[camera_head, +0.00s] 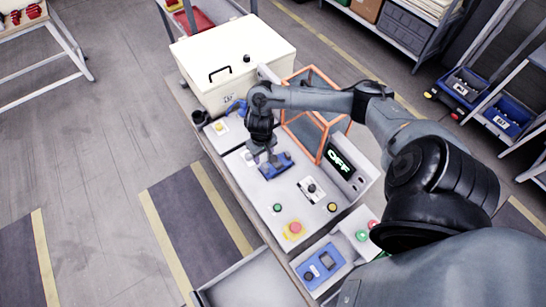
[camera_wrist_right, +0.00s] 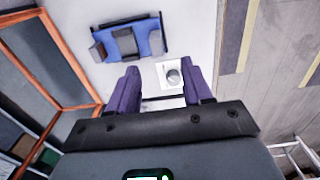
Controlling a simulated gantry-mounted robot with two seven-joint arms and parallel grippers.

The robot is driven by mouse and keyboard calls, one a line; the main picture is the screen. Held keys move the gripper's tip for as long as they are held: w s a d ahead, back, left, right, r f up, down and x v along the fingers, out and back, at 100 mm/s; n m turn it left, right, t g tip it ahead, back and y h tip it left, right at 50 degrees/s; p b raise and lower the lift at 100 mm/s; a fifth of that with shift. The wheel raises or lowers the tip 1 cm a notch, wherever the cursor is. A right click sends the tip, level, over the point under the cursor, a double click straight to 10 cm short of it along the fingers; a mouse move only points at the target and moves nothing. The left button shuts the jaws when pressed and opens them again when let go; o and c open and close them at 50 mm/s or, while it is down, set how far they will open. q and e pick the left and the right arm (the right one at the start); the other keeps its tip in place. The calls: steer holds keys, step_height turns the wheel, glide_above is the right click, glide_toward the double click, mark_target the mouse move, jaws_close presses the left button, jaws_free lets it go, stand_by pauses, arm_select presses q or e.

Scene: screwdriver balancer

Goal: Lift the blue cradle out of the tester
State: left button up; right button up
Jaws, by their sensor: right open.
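The blue cradle (camera_head: 278,168) lies on the light grey top of the tester (camera_head: 256,193). In the right wrist view the cradle (camera_wrist_right: 152,43) is a blue block with dark grey pieces, lying beyond my fingertips. My right gripper (camera_head: 262,157) is over the cradle's left end in the head view, partly hiding it. In the wrist view its two purple-grey fingers (camera_wrist_right: 160,82) are apart, with nothing held between them. I cannot tell the exact height gap. My left gripper is not in view.
An orange-framed clear guard (camera_head: 321,148) stands open behind the cradle. A display (camera_head: 340,160) reads OFF. A red emergency button (camera_head: 294,228) is in front. A white lidded box (camera_head: 215,85) stands at the back, and a blue device (camera_head: 320,265) lies at the front.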

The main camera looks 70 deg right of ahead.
mark_target(265, 165)
steer(key=f, duration=0.1)
steer(key=f+b, duration=0.1)
steer(key=f, duration=0.2)
steer(key=shift+s+a, duration=0.2)
steer(key=shift+a, duration=0.05)
steer(key=shift+d+f+b, duration=0.2)
steer(key=shift+f+b, duration=0.15)
steer(key=shift+f, duration=0.75)
steer(key=shift+d+f+b, duration=0.2)
steer(key=shift+f+b, duration=0.15)
steer(key=shift+f, duration=1.4)
jaws_close()
